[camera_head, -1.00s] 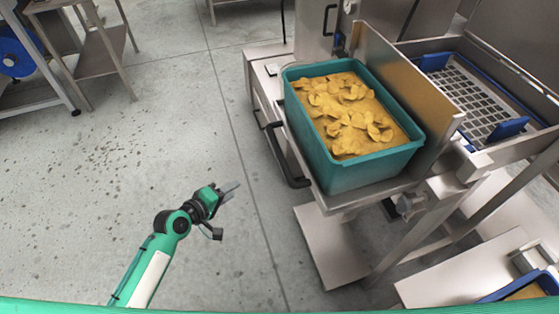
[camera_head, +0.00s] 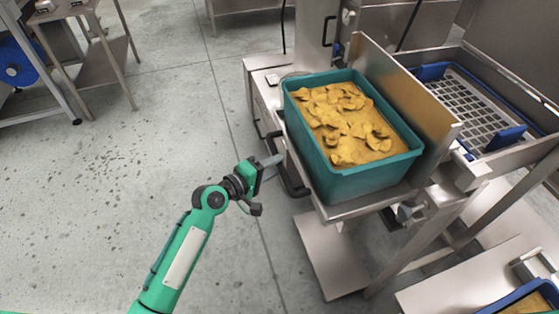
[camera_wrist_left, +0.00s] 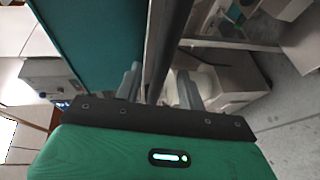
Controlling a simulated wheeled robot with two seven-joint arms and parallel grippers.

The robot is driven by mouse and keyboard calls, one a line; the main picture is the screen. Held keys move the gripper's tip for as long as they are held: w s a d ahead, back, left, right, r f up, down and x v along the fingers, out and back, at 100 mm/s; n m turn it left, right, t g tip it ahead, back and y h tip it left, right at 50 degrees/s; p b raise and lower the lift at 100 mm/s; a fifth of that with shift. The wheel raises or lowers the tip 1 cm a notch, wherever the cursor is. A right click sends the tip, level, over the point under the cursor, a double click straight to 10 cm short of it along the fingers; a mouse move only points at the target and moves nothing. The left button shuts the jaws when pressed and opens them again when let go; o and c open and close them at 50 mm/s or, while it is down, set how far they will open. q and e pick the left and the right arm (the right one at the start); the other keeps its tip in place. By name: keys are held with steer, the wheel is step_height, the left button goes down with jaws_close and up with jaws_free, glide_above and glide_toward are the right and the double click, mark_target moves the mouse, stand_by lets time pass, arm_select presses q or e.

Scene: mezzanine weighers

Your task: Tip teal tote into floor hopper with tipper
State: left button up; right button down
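The teal tote (camera_head: 350,182), full of yellow slices (camera_head: 350,125), stands upright on the steel cradle of the tipper (camera_head: 345,213), against a tall steel plate. A dark bar handle (camera_head: 293,185) is on the tipper's near left side. My left gripper (camera_head: 272,161) is at this handle, just left of the tote. In the left wrist view, a dark bar (camera_wrist_left: 168,45) runs between the two separated fingers (camera_wrist_left: 160,88), with gaps beside it. The tote's teal wall (camera_wrist_left: 95,40) fills the upper left there. I cannot make out the floor hopper with certainty. My right gripper is out of view.
A steel station with a blue-edged grid tray (camera_head: 470,100) stands right of the tipper. A blue-rimmed container (camera_head: 530,298) is at the bottom right. A steel side table (camera_head: 95,60) is at the upper left. The floor (camera_head: 130,150) between is clear.

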arm_select(q)
steer(key=shift+x, duration=1.3)
steer(key=shift+c, duration=0.4)
jaws_close()
